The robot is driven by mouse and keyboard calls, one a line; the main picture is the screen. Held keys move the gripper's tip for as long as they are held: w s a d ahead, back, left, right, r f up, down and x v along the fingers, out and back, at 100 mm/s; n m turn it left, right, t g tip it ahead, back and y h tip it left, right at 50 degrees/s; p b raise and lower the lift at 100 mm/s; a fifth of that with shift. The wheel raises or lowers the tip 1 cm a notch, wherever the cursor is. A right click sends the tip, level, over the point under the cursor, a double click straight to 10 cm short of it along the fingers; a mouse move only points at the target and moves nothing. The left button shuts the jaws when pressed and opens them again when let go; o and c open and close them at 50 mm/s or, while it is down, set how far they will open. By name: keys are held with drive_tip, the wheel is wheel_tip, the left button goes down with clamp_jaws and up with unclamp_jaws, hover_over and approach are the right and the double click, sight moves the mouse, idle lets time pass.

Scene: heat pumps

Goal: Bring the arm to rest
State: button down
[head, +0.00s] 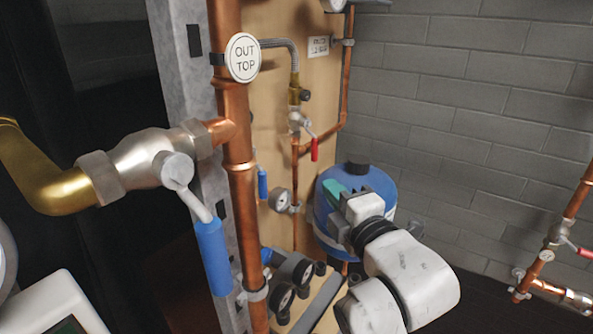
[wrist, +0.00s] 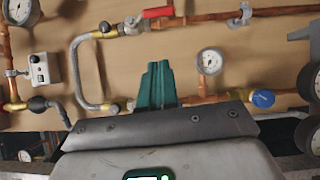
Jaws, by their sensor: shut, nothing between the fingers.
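My gripper shows in the wrist view as a pair of teal fingers (wrist: 156,86) that lie together, with nothing between them. Behind the fingers is a tan board with copper pipes and a gauge, and the fingers appear apart from them. In the head view my white arm reaches up from the lower right, and the teal gripper (head: 334,190) is partly hidden by my wrist. It shows in front of a blue tank (head: 325,225); I cannot tell the gap between them.
A thick copper pipe (head: 236,140) with an "OUT TOP" tag (head: 243,57) and a blue-handled valve (head: 213,255) stands at the left. Gauges (head: 284,297) sit low near the board. A red-handled valve (wrist: 157,12) and a pressure gauge (wrist: 209,61) are near the fingers in the wrist view. Open space lies before the grey block wall (head: 470,120).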

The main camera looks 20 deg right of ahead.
drive_tip(key=s+d+f+m+g, duration=0.1)
drive_tip(key=s+f+m+g, duration=0.55)
drive_tip(key=s+f, duration=0.6)
drive_tip(key=s+d+f+m+g, duration=0.2)
drive_tip(key=s+f+m+g, duration=0.4)
drive_tip(key=f, duration=1.2)
drive_tip(key=s+d+f+m+g, duration=0.1)
drive_tip(key=s+f+m+g, duration=0.25)
drive_tip(key=s, duration=0.45)
drive_tip(key=s+d+f+m+g, duration=0.1)
drive_tip(key=s+f+m+g, duration=0.2)
drive_tip(key=s, duration=0.6)
wheel_tip(320, 180, up, 14)
drive_tip(key=t+p, duration=0.1)
drive_tip(key=p, duration=1.3)
drive_tip(key=shift+w+t+h, duration=0.3)
drive_tip(key=shift+w+h, duration=0.1)
drive_tip(key=shift+w, duration=0.05)
